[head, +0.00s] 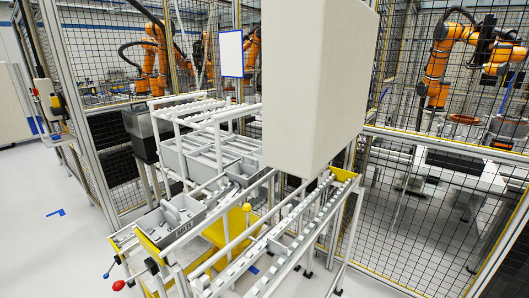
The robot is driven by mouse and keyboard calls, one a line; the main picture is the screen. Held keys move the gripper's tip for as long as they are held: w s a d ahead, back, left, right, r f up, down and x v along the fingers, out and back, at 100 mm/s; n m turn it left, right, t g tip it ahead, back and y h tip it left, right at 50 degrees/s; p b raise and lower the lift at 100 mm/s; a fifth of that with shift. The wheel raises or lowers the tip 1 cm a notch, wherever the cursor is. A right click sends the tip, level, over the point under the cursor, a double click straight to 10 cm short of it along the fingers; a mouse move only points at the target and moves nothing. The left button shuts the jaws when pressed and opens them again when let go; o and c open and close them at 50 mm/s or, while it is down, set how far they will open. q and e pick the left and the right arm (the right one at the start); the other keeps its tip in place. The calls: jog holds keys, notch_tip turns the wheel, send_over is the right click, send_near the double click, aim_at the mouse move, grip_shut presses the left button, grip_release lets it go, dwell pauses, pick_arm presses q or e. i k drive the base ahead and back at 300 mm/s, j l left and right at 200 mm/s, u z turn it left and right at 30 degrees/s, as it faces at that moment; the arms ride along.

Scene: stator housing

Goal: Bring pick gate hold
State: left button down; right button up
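A roller rack (292,232) with white rails stands in the middle of the head view. A grey bin (172,218) with parts inside sits at its front left. More grey bins (212,150) sit on the upper level behind. A lever with a red knob (118,285) and one with a blue knob (106,275) stick out at the rack's front left corner. I cannot tell which part is the gate. Neither of my grippers is in view. A large beige block (315,85) hides the area behind the rack.
Mesh fencing (420,215) stands behind and right of the rack. Orange robot arms (440,65) are behind it. A black box (145,130) stands left of the rack. A control box (50,98) is on the left fence post. Grey floor (50,240) is open at left.

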aim_at(118, 285)
jog(key=u, duration=1.4)
